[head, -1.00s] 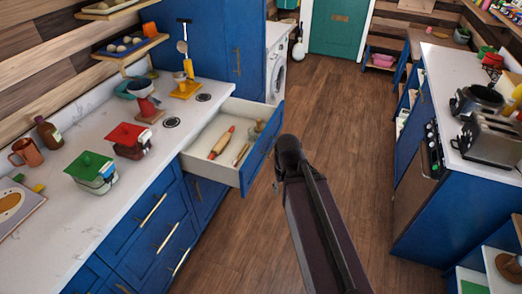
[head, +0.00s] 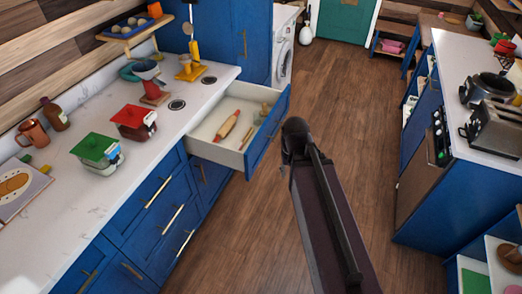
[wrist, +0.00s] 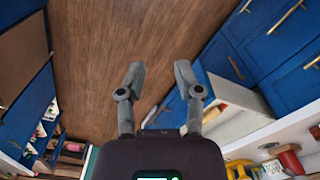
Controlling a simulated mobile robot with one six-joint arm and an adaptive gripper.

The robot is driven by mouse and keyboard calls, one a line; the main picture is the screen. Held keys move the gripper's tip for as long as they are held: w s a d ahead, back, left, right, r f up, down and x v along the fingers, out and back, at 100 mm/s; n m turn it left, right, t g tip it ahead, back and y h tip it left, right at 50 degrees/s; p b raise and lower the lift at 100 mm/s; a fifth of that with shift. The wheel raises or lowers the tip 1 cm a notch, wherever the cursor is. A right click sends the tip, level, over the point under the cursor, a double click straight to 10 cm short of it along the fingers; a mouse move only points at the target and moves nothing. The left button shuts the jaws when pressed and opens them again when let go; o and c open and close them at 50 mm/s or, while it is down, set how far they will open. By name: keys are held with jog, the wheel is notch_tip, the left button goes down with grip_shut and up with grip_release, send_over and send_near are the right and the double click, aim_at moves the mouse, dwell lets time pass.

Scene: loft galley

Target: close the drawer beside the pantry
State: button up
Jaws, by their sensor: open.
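The drawer (head: 268,130) beside the tall blue pantry cabinet (head: 232,40) is pulled out, with a blue front and pale inside. A rolling pin (head: 227,125) and smaller utensils lie in it. My arm reaches forward to the right of the drawer front in the head view, with a gap of floor seen between them; my gripper cannot be made out there. In the wrist view my gripper (wrist: 159,74) has its two fingers apart with nothing between them. The open drawer (wrist: 232,124) is at the right there, close to the right finger, which covers part of its front; contact cannot be told.
The white counter (head: 60,195) holds a green-lidded box (head: 97,150), a red-lidded box (head: 135,122) and a mug. Blue closed drawers (head: 150,190) are below. An island (head: 440,180) with a toaster stands at the right. The wooden floor (head: 240,230) between is clear.

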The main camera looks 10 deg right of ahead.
jog(key=shift+w+f+m+b, duration=0.3)
jog(key=shift+w+f+m, duration=0.1)
jog(key=shift+f, duration=0.05)
grip_shut()
jog(key=w+a+f+m+t+y+b, duration=0.1)
jog(key=w+f+m+y+b, duration=0.1)
jog(key=w+f+m+b, duration=0.5)
jog(key=w+a+f+m+t+y+b, duration=0.1)
jog(key=w+f+m+b, duration=0.6)
jog(key=w+m, duration=0.5)
jog(key=shift+w+m+y+b, duration=0.4)
jog(key=shift+m+b, duration=0.3)
jog(key=shift+m, duration=1.3)
